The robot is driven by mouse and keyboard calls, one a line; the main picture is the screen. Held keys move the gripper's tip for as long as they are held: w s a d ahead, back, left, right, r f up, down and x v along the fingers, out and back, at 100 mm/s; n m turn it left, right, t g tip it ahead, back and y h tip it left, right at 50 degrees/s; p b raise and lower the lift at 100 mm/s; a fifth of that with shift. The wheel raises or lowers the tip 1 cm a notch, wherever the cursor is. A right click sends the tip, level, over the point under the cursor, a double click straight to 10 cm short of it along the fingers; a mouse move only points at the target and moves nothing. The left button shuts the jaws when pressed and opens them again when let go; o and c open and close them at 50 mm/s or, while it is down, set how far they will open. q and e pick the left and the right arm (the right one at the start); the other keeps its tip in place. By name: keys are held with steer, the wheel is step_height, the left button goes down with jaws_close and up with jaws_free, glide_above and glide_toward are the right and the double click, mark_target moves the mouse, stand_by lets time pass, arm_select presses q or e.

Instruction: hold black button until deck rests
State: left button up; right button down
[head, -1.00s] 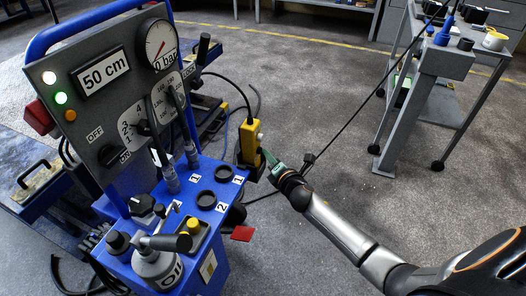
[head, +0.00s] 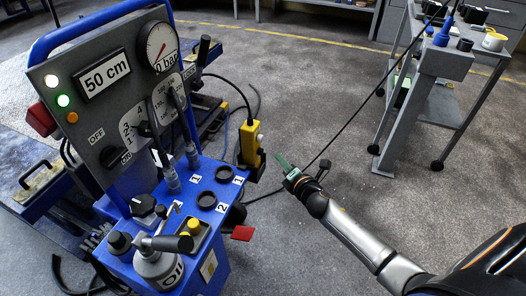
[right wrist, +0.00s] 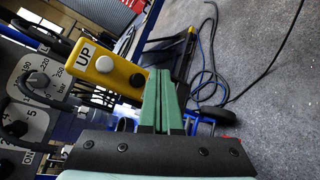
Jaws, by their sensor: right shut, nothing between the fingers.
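In the right wrist view the box (right wrist: 108,72) shows an "UP" label, a white button (right wrist: 104,64) and a black button (right wrist: 137,80). My right gripper (head: 281,159) is shut and empty, with green fingers, to the right of the box and apart from it in the head view. In the right wrist view its fingertips (right wrist: 163,74) appear just right of the black button. My left gripper is not in view. I cannot tell which part is the deck.
The control panel (head: 105,85) reads 50 cm and its gauge (head: 162,46) is marked bar. White and green lamps are lit. A grey stand (head: 445,62) is at the upper right. Cables lie on the floor; the floor between unit and stand is mostly free.

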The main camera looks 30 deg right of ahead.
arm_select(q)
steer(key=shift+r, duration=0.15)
arm_select(e)
steer(key=shift+s+d, duration=0.9)
steer(key=shift+s, duration=0.15)
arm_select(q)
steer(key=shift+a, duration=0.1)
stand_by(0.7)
arm_select(e)
steer(key=s+a+f+m+g+y, duration=0.2)
steer(key=s+a+f+m+g, duration=0.15)
steer(key=s+a+m, duration=0.7)
steer(key=s+a+f+m+g+y, duration=0.2)
steer(key=s+a+f+m+g, duration=0.15)
steer(key=s+a+m, duration=0.7)
arm_select(q)
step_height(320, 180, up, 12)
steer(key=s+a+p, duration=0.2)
steer(key=p, duration=1.6)
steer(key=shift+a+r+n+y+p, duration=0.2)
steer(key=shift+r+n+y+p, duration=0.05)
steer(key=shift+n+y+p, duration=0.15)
arm_select(e)
steer(key=s+d+r, duration=0.1)
steer(key=s+r, duration=0.1)
steer(key=r, duration=0.5)
steer(key=s+d+r+t, duration=0.1)
steer(key=s+d+r, duration=0.1)
steer(key=r, duration=0.5)
steer(key=shift+m+h, duration=0.3)
